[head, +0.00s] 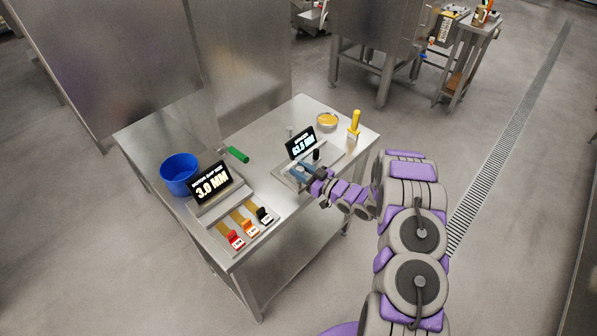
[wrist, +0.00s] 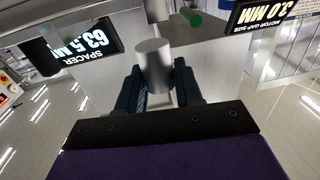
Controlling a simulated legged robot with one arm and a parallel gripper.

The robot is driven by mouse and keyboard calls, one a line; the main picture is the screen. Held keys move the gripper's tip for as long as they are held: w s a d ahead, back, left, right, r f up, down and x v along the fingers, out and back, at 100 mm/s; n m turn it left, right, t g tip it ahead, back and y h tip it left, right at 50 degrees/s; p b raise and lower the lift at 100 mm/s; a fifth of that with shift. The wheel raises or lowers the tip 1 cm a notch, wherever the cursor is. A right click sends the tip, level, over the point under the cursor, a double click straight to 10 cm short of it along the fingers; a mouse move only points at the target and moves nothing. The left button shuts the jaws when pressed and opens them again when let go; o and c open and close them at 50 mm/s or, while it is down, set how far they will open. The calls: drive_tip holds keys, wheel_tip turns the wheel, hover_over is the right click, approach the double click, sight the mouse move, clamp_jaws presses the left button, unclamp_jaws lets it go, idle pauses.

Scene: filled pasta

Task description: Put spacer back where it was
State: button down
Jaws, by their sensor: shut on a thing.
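My gripper (head: 306,173) is over the small steel fixture (head: 329,160) in front of the display reading 63.5 MM (head: 300,143), labelled SPACER in the wrist view (wrist: 84,42). In the wrist view, the blue fingers of my gripper (wrist: 157,88) are shut on a plain grey metal cylinder, the spacer (wrist: 153,62). The spacer is hard to make out in the head view. Whether its far end touches anything is hidden. Another grey metal post shows beyond it in the wrist view (wrist: 157,10).
The display reading 3.0 MM (head: 212,183) stands left, with red (head: 236,240), orange (head: 250,228) and black (head: 265,215) tagged pieces before it. A blue bucket (head: 180,175), green-handled tool (head: 237,154), yellow dish (head: 327,121) and yellow-handled scraper (head: 354,124) share the steel table (head: 290,205).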

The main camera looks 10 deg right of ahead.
drive_tip(key=shift+w+a, duration=0.1)
drive_tip(key=shift+w, duration=1.05)
drive_tip(key=shift+w+f+b, duration=0.2)
drive_tip(key=shift+f, duration=0.65)
drive_tip(key=shift+w+f+b, duration=0.15)
drive_tip(key=shift+f, duration=0.65)
drive_tip(key=shift+f, duration=0.15)
drive_tip(key=c, duration=0.7)
unclamp_jaws()
drive_tip(key=shift+c, duration=0.2)
